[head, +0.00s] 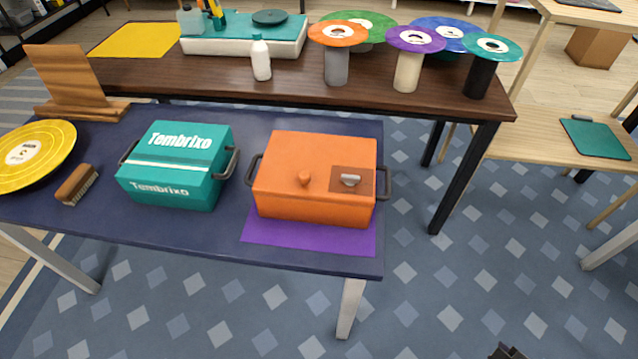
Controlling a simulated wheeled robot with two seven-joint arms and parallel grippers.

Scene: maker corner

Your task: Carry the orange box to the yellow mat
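The orange box (318,165) sits on a purple mat (310,238) at the right end of the near dark blue table. It has a knob and a grey latch on its front and a dark handle on each side. The yellow mat (135,40) lies flat at the left end of the brown table behind, with nothing on it. A small dark tip (507,351) at the bottom edge looks like part of my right gripper, far from the box. Its fingers cannot be made out. My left gripper is not in view.
A teal box (178,168) stands left of the orange box. A brush (77,186), a yellow disc (35,155) and a wooden stand (72,80) are further left. Several disc-topped stands and a white bottle (260,58) occupy the brown table (200,76). Floor is open at right.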

